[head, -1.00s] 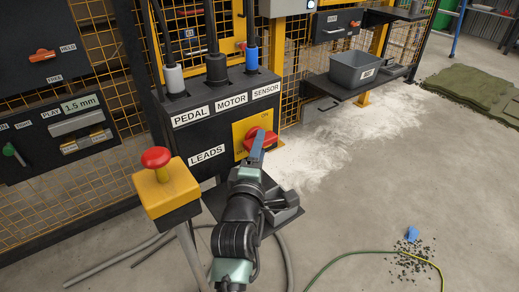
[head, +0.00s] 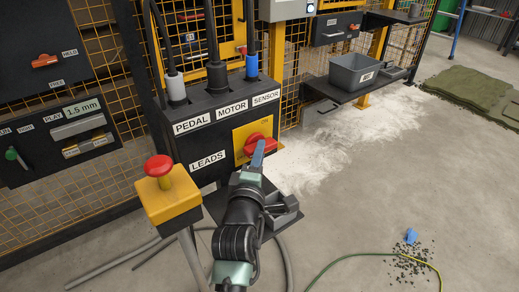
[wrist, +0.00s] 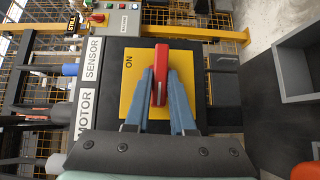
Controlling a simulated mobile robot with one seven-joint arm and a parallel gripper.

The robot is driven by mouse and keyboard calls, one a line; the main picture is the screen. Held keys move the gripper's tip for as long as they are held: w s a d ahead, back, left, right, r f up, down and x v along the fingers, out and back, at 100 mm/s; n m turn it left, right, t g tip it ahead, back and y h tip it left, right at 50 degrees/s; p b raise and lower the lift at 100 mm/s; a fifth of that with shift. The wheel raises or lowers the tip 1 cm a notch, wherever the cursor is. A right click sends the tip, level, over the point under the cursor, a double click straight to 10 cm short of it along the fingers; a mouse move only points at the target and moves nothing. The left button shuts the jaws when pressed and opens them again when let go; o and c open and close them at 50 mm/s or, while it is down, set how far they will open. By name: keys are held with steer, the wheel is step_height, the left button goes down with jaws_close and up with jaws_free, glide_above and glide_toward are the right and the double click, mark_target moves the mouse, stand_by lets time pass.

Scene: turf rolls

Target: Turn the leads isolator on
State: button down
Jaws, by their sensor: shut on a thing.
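The leads isolator is a red rotary handle (head: 262,139) on a yellow plate (head: 239,137), on the front of a black box labelled LEADS, PEDAL, MOTOR and SENSOR. In the wrist view the red handle (wrist: 161,62) lies crosswise to the direction of the ON mark, which is at the plate's top edge, left in that picture. My gripper (head: 258,153) is at the handle. In the wrist view its two blue fingers (wrist: 160,88) are closed on both sides of the handle. The fingers hide part of the handle and plate.
A red mushroom button on a yellow box (head: 169,200) stands close left of my arm. Several plugged cables rise from the black box's top (head: 220,102). A grey bin (head: 354,70) sits on a shelf at right.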

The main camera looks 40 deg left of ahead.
steer(key=m+g+p, duration=0.3)
steer(key=g+p, duration=0.1)
steer(key=w+r+m+g+p, duration=0.1)
steer(key=m+g+p, duration=0.1)
steer(key=g+p, duration=0.2)
steer(key=m+g+p, duration=0.3)
steer(key=g+p, duration=0.1)
steer(key=p, duration=0.2)
steer(key=shift+w+d+r+m+g+y, duration=0.25)
steer(key=shift+m+g+y, duration=0.05)
steer(key=shift+g, duration=0.1)
stand_by(0.6)
steer(key=c, duration=0.8)
jaws_free()
steer(key=shift+o, duration=0.2)
steer(key=shift+r, duration=0.1)
